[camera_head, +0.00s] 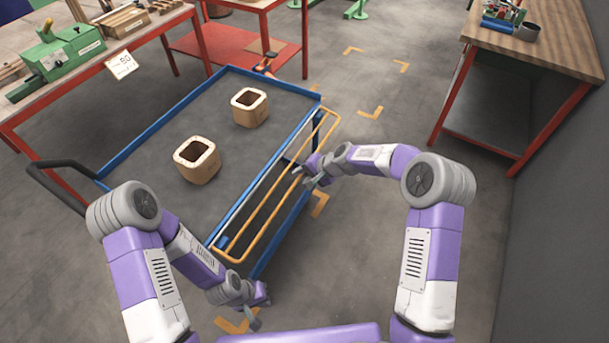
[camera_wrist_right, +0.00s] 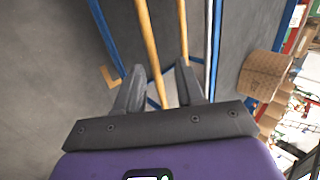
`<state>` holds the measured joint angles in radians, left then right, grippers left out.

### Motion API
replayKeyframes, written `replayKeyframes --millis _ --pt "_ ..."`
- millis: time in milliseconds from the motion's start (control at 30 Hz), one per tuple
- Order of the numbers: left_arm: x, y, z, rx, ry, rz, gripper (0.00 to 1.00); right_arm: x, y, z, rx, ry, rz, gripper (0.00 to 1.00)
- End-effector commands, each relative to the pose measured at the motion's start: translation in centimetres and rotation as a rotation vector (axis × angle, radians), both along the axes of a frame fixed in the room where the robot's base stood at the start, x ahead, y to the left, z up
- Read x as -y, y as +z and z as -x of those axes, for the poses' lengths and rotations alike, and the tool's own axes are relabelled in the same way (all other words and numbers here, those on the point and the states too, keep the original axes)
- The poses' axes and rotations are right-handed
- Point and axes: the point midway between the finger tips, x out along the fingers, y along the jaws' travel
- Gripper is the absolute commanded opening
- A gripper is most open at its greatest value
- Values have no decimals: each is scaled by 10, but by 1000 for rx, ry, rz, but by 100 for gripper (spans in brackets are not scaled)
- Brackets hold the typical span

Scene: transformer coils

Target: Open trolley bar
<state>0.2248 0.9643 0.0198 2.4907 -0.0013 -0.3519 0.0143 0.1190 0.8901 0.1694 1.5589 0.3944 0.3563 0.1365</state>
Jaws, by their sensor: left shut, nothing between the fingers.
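The blue trolley (camera_head: 147,143) stands in the middle of the head view. Its yellow trolley bar (camera_head: 262,229), a long frame of thin rods, runs along the side nearest me. My right gripper (camera_head: 308,178) is at the far half of the bar. In the right wrist view its fingers (camera_wrist_right: 160,88) are apart, and one yellow rod (camera_wrist_right: 151,50) runs into the gap between them; a second rod (camera_wrist_right: 183,30) passes near the right finger. I cannot tell whether the fingers touch either rod. My left gripper (camera_head: 258,312) is shut and empty, low beside the bar's near end.
Two hollow coil blocks (camera_head: 197,159) (camera_head: 249,107) stand on the trolley's grey top. A black push handle (camera_head: 60,175) sticks out at its left. Red-framed workbenches stand behind and at the right (camera_head: 550,45). The floor (camera_head: 375,270) between my arms is clear.

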Motion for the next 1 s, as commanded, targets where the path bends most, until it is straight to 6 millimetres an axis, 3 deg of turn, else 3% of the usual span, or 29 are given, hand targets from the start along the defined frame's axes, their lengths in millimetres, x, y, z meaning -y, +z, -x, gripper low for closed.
replayKeyframes --millis 133,500,867,1000 --pt "0 3 0 0 0 0 0 5 8 2 1 -2 0 38" --pt "0 18 0 0 0 0 0 36 51 23 2 -1 0 38" --pt "0 19 0 0 0 0 0 41 57 28 0 0 0 38" --pt "0 19 0 0 0 0 0 41 50 32 -8 4 9 21"
